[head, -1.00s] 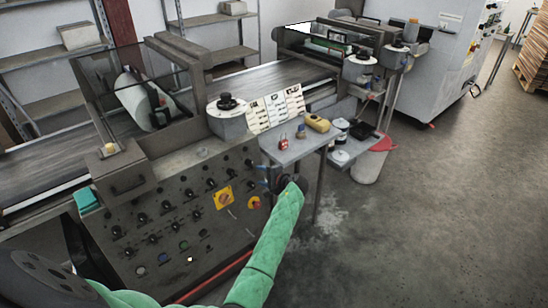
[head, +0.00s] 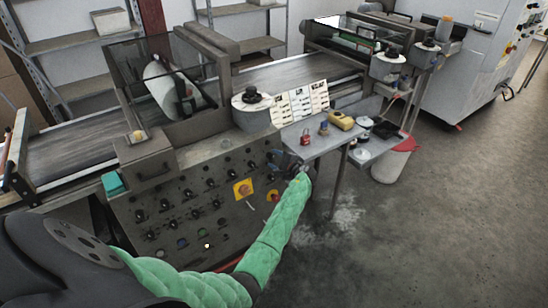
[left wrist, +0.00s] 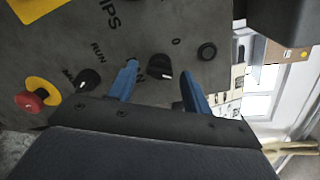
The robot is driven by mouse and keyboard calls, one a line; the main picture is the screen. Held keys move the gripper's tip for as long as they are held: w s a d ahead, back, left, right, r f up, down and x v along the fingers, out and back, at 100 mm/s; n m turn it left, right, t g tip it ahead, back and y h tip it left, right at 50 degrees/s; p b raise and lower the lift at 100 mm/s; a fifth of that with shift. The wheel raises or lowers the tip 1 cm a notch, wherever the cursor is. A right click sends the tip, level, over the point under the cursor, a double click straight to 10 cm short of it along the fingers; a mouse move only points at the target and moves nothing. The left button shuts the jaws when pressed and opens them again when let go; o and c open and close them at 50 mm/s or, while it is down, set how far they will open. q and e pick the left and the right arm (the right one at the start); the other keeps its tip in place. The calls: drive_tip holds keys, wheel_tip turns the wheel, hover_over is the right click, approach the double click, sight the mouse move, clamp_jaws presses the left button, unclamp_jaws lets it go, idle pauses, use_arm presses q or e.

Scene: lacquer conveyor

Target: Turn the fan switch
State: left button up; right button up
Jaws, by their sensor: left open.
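The control panel (head: 165,205) on the machine's front carries several black knobs, and I cannot tell from its lettering which one is the fan switch. My left gripper (head: 274,162) is at the panel's upper right end in the head view. In the left wrist view my left gripper (left wrist: 158,84) is open, with its two blue fingers pointing at the panel. A black rotary knob (left wrist: 160,67) with a white mark shows between the fingertips. Contact with it cannot be told. A second black knob (left wrist: 89,80) sits left of the fingers, by the word RUN. My right gripper is out of view.
A red button on a yellow ring (left wrist: 36,97) is left of the fingers, and a round black button (left wrist: 207,50) is right of them. A grey side table (head: 315,140) with small items stands close beside my left gripper. The floor to the right is open.

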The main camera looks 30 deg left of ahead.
use_arm(q)
drive_tip(key=shift+w+a, duration=0.1)
drive_tip(key=shift+a, duration=0.35)
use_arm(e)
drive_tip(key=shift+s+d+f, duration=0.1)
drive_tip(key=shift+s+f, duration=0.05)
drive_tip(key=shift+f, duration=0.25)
use_arm(q)
drive_tip(key=shift+f, duration=0.1)
drive_tip(key=c, duration=0.9)
drive_tip(key=shift+c, duration=0.2)
